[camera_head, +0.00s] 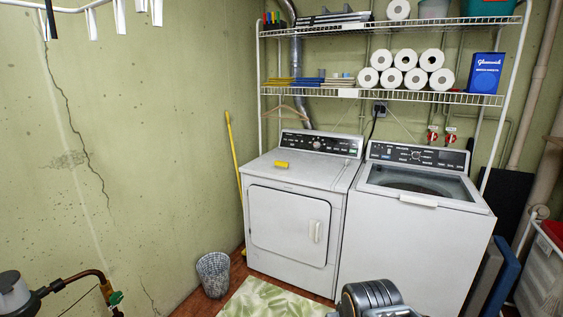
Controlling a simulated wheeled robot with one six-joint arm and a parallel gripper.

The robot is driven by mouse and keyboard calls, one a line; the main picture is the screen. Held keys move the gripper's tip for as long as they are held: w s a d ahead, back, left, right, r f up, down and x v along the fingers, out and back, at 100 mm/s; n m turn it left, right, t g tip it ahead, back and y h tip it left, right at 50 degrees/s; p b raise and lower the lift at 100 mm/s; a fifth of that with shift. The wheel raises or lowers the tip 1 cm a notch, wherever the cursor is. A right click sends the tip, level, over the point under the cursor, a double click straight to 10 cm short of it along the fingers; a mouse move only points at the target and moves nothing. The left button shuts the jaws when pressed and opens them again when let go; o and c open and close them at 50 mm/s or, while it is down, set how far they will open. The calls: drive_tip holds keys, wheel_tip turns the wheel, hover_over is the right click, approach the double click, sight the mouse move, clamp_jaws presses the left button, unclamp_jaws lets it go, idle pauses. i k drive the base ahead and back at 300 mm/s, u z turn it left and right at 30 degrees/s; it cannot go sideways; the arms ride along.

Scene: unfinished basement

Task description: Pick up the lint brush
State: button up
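A small yellow block-like object (281,164) lies on top of the left white machine, a front-door dryer (290,178), near its back left. A thin pale stick-like object (343,168) lies near the right edge of the same top. Both are too small to tell for sure which is the lint brush. A grey rounded part of my arm shows at the bottom centre, in front of the machines and well apart from both objects. My gripper's fingers are not visible.
A washer (412,225) with a dark lid stands right of the dryer. A wire shelf (395,95) with paper rolls and a blue box (485,73) hangs above. A wastebasket (213,274), a yellow pole (234,160) and a leafy mat (268,299) are at the left front.

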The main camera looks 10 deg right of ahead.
sight(283, 164)
drive_tip(key=u, duration=0.15)
drive_tip(key=i, duration=1.8)
drive_tip(key=u, duration=0.25)
drive_tip(key=i, duration=1.5)
